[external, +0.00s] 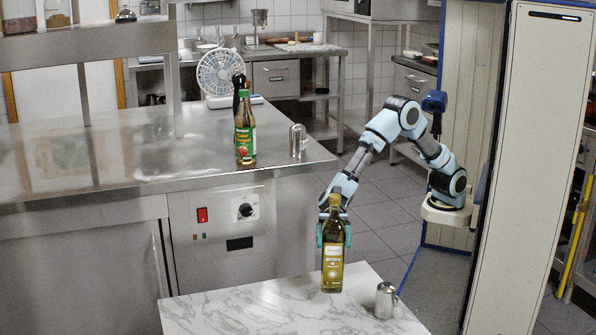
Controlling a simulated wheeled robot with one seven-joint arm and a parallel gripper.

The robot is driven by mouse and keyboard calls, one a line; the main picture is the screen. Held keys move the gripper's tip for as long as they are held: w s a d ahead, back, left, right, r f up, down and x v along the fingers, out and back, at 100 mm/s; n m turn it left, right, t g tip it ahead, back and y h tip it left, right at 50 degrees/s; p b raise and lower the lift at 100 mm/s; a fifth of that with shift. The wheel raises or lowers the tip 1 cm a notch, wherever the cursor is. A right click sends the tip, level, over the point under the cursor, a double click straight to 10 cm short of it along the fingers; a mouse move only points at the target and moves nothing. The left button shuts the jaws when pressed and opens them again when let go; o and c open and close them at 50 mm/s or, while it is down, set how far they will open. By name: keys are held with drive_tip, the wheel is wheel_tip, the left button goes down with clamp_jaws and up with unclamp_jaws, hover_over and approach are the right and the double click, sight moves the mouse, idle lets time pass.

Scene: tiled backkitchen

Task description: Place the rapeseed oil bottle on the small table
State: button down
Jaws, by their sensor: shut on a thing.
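My gripper (333,232) is shut on the bottle's upper part, one teal finger on each side. The bottle's base appears at the level of the tabletop; I cannot tell whether it touches the marble or hangs just above it. My arm reaches in from the right.
A metal shaker (386,300) stands on the small table, right of the bottle. The left part of the marble is clear. A steel counter (90,165) behind holds a cider vinegar bottle (245,135), another metal shaker (297,141) and a fan (221,75). A tall panel (530,170) stands at right.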

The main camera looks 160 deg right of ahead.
sight(333, 259)
drive_tip(key=shift+f+b, duration=0.35)
drive_tip(key=shift+f, duration=2.45)
drive_tip(key=shift+f, duration=0.15)
unclamp_jaws()
drive_tip(key=v, duration=0.7)
drive_tip(key=shift+s, duration=0.25)
drive_tip(key=shift+d, duration=0.1)
